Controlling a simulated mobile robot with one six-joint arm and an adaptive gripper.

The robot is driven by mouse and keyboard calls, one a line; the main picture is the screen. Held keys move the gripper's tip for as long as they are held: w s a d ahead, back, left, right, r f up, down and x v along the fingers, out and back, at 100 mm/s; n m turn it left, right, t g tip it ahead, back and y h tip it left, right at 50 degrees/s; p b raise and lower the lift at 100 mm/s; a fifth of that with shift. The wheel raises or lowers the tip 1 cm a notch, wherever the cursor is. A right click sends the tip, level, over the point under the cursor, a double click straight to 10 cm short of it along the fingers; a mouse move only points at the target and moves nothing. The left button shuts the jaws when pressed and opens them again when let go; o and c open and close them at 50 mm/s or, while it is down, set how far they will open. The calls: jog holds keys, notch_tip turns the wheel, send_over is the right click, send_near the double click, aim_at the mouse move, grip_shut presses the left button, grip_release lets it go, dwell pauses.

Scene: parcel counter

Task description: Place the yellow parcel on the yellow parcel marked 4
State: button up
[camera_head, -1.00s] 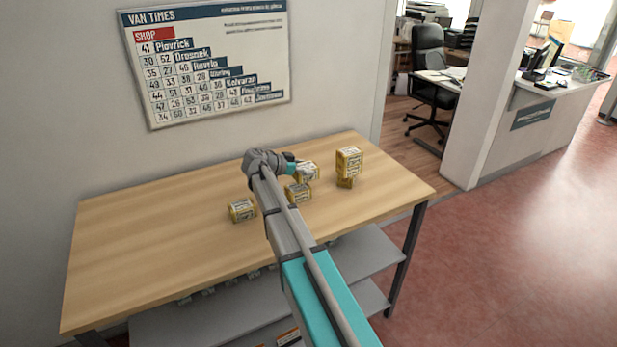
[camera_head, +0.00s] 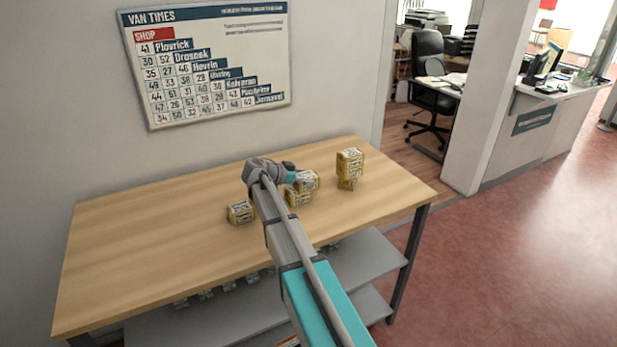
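My gripper (camera_head: 292,176) is over the middle of the table, its teal end against the left side of a yellow parcel (camera_head: 309,180). It appears shut on this parcel, though the fingers are mostly hidden. Another yellow parcel (camera_head: 298,198) lies just in front of and below it; the two overlap in view, and I cannot tell whether they touch. A yellow parcel (camera_head: 241,212) lies alone to the left. At the right a yellow parcel (camera_head: 350,161) stands on a smaller yellow one (camera_head: 346,184). The parcels' marks are too small to read, so I cannot tell which is 4.
The wooden table (camera_head: 150,250) has free room at its left and right front. Grey shelves (camera_head: 365,262) sit below it. A wall with a timetable board (camera_head: 205,65) is behind. A white pillar (camera_head: 485,100) stands beyond the right end.

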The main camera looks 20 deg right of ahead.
jog(key=shift+r, duration=0.25)
dwell(0.3)
jog(key=p+v, duration=0.5)
jog(key=v, duration=0.7)
jog(key=shift+s+f, duration=0.1)
jog(key=shift+f, duration=0.05)
dwell(0.4)
jog(key=s+f+n+y, duration=0.2)
jog(key=s, duration=0.2)
jog(key=s+a+f+n+y, duration=0.1)
jog(key=s+f+n+y, duration=0.1)
jog(key=s+n, duration=0.1)
jog(key=s+a+f+n+y, duration=0.1)
jog(key=s+f+n+y, duration=0.1)
jog(key=s, duration=0.3)
jog(key=shift+s+a+f+n+p, duration=0.2)
jog(key=shift+f+n+p, duration=0.1)
jog(key=shift+f+n, duration=0.2)
jog(key=s+a+n+y, duration=0.1)
jog(key=s, duration=0.1)
jog(key=s+a+f+n+y, duration=0.2)
jog(key=s, duration=0.1)
jog(key=shift+s+n, duration=0.4)
jog(key=s+a+n+y, duration=0.4)
jog(key=s+a+n, duration=0.1)
jog(key=s, duration=0.2)
jog(key=shift+a+f+n+p, duration=0.2)
jog(key=shift+f+n+p, duration=0.2)
jog(key=shift+f, duration=0.1)
